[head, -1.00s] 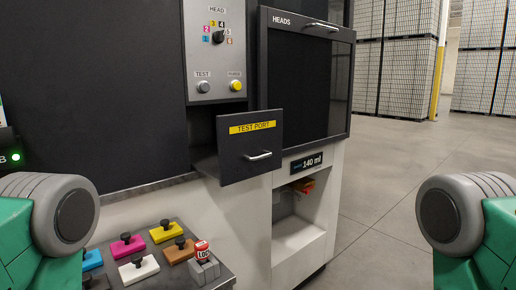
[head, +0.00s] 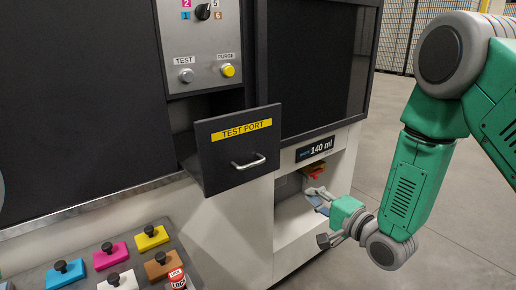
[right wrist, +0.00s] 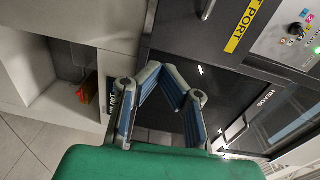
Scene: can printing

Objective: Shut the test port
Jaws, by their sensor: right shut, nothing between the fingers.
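The test port (head: 215,161) is a dark drawer with a yellow TEST PORT label and a silver bar handle (head: 248,161). It is pulled out from the machine, with a gap behind its front panel. My right gripper (head: 314,200) is right of and below the drawer, in front of the white lower cabinet, apart from the handle. In the right wrist view its fingers (right wrist: 161,68) are shut and empty. The test port front (right wrist: 195,30) shows there at the top, beyond the fingertips. My left gripper is not in view.
A tray of coloured blocks with black knobs, including a yellow one (head: 151,238), lies below left of the drawer. An open cubby (head: 290,212) is behind my right gripper. TEST and yellow PURGE buttons (head: 228,70) sit above the drawer. Floor at right is clear.

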